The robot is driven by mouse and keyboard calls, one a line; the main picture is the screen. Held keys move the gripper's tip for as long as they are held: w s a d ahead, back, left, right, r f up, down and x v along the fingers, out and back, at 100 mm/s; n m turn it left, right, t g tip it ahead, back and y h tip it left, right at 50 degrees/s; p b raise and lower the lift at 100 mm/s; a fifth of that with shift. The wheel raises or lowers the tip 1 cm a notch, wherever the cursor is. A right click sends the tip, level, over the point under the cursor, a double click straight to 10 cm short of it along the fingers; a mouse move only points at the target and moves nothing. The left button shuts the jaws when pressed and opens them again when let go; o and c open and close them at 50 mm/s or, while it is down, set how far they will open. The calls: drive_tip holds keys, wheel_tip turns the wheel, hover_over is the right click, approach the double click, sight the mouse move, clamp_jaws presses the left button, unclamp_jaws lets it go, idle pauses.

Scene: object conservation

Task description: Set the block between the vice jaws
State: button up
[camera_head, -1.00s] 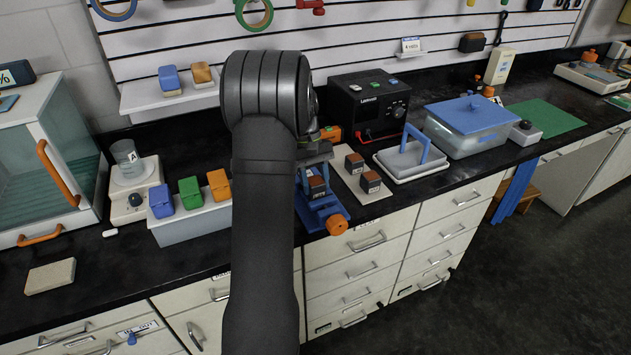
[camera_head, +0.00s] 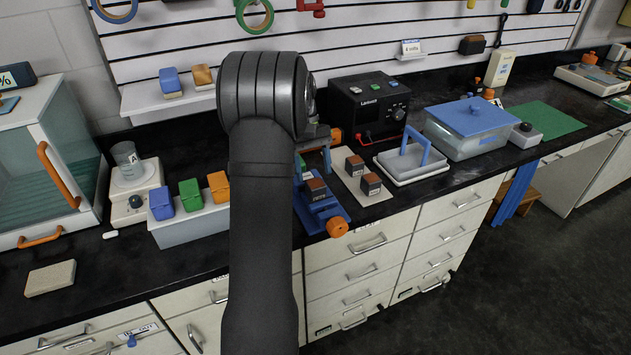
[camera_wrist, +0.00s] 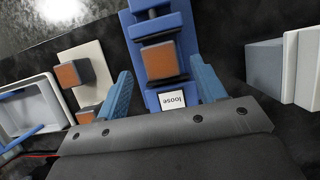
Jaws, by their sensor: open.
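The blue vice (camera_head: 321,211) with its orange knob (camera_head: 337,226) stands on the black bench, right of my arm. A dark block with a brown-orange top (camera_head: 315,189) sits in the vice. In the wrist view this block (camera_wrist: 159,62) lies in the blue vice channel (camera_wrist: 176,22), beside a white label reading "loose" (camera_wrist: 172,99). My gripper (camera_wrist: 165,90) is open, its two blue fingers apart on either side of the vice. The fingers appear empty and do not touch the block. In the head view my arm hides most of the gripper.
Two similar blocks (camera_head: 355,164) (camera_head: 371,184) stand on a pale board (camera_head: 366,196) right of the vice. A grey tray with a blue handle (camera_head: 411,164) and a black power supply (camera_head: 368,108) are beyond.

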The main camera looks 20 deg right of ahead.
sight(316, 183)
drive_tip(key=v, duration=0.7)
drive_tip(key=shift+r, duration=0.15)
drive_tip(key=shift+w, duration=0.1)
drive_tip(key=x, duration=1.2)
drive_tip(key=shift+r, duration=1.8)
